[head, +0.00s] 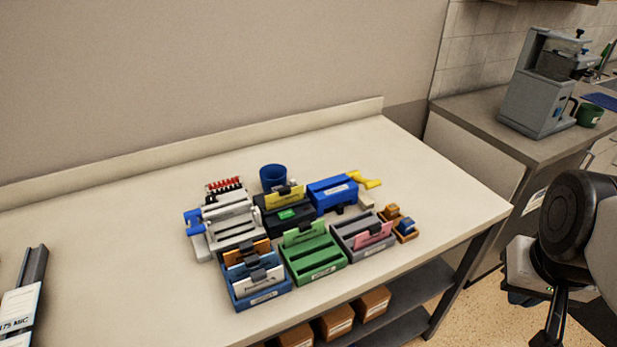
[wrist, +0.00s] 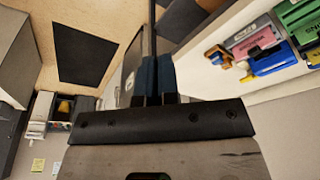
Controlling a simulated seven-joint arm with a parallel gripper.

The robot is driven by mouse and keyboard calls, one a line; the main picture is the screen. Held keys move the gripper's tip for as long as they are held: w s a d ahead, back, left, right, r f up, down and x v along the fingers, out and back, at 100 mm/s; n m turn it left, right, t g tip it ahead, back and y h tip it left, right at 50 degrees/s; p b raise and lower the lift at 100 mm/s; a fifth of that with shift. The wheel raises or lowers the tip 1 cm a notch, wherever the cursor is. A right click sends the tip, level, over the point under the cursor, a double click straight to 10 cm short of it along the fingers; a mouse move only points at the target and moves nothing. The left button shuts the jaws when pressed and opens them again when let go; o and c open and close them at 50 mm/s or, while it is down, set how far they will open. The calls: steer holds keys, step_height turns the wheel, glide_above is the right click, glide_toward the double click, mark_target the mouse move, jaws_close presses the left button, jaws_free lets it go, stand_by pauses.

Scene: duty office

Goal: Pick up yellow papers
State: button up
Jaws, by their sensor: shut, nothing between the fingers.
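Yellow paper (head: 286,193) stands in a black holder (head: 284,222) with a green label, in the back row of the desk group in the head view. My gripper (wrist: 154,84) is shut and empty in the wrist view, its two dark blue fingers close together. It is well away from the yellow paper; my arm is at the right of the head view, off the table's right end. The head view does not show the fingertips clearly.
Around the black holder stand a green tray (head: 318,266), a grey tray (head: 355,246), a blue tray (head: 262,297), a white punch-like device (head: 232,222), a blue cup (head: 273,177) and a blue device (head: 331,193). The table's left half (head: 110,240) is mostly clear. A coffee machine (head: 540,90) stands on the right counter.

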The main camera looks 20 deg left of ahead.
steer(key=o, duration=0.8)
steer(key=w+a+r+m+g, duration=0.1)
steer(key=w+a+r+m, duration=0.1)
steer(key=w+a, duration=0.7)
steer(key=m+g+y, duration=0.1)
steer(key=m+g, duration=0.2)
steer(key=m, duration=0.4)
glide_above(284, 188)
steer(key=d, duration=0.1)
steer(key=f, duration=0.9)
steer(key=shift+w+d, duration=0.15)
steer(key=shift+w, duration=0.1)
steer(key=shift+a+f, duration=0.1)
steer(key=shift+a, duration=0.3)
